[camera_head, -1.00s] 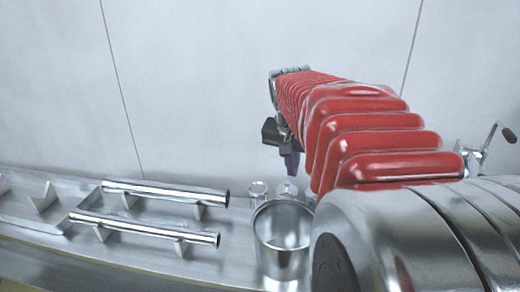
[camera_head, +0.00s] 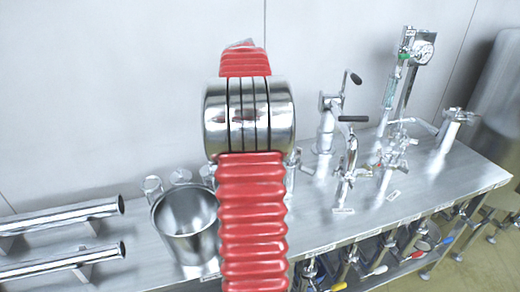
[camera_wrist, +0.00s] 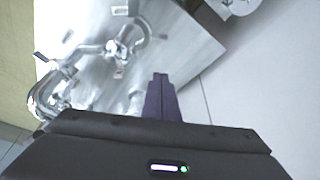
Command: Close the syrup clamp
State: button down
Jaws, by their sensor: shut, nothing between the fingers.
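Several metal valves and clamps stand on the steel bench, and I cannot tell for sure which one is the syrup clamp. In the head view one tap with a dark lever handle (camera_head: 328,122) stands behind a lower bent fitting (camera_head: 348,170), with a branched fitting (camera_head: 393,150) to their right. In the wrist view a curved metal fitting (camera_wrist: 128,38) lies up and left of my gripper (camera_wrist: 160,78), and another bent one (camera_wrist: 58,88) is farther left. My gripper's purple fingers are together and empty, apart from these fittings. The arm hides the gripper in the head view.
A steel pot (camera_head: 185,222) and metal tubes (camera_head: 65,215) on supports occupy the bench's left. A tall fitting with a gauge (camera_head: 424,52) rises at the back right. Coloured handles (camera_head: 376,270) line the front underside. Bare bench top (camera_head: 318,228) lies between.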

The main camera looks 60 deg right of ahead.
jog(key=shift+f, duration=0.1)
jog(key=x, duration=1)
jog(key=shift+w+a, duration=0.3)
jog(key=shift+a, duration=0.65)
jog(key=shift+w+a, duration=0.3)
jog(key=shift+a, duration=0.7)
jog(key=shift+a, duration=0.1)
